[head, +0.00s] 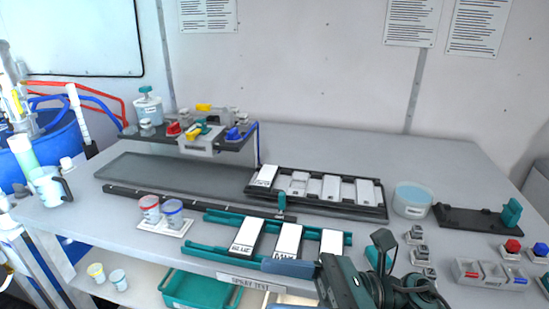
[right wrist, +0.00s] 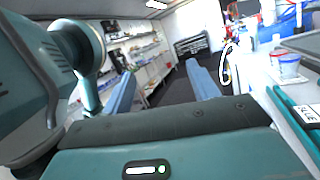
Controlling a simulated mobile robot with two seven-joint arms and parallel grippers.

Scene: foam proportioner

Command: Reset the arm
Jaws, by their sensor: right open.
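My right arm comes in from the bottom right of the head view. Its gripper (head: 270,286) is at the table's front edge, low and in front of the teal rack with white cards. In the right wrist view the gripper (right wrist: 158,78) has two blue fingers spread wide, with nothing between them. It points across the room, beside the table. My left gripper is in neither view.
The teal rack (head: 208,248) holds three white cards near the front edge. Behind it are a black card rack (head: 378,208) and a long grey tray (head: 150,175). Red and blue cups (head: 150,208) stand left. A clear tub (head: 412,198) and small switches stand right.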

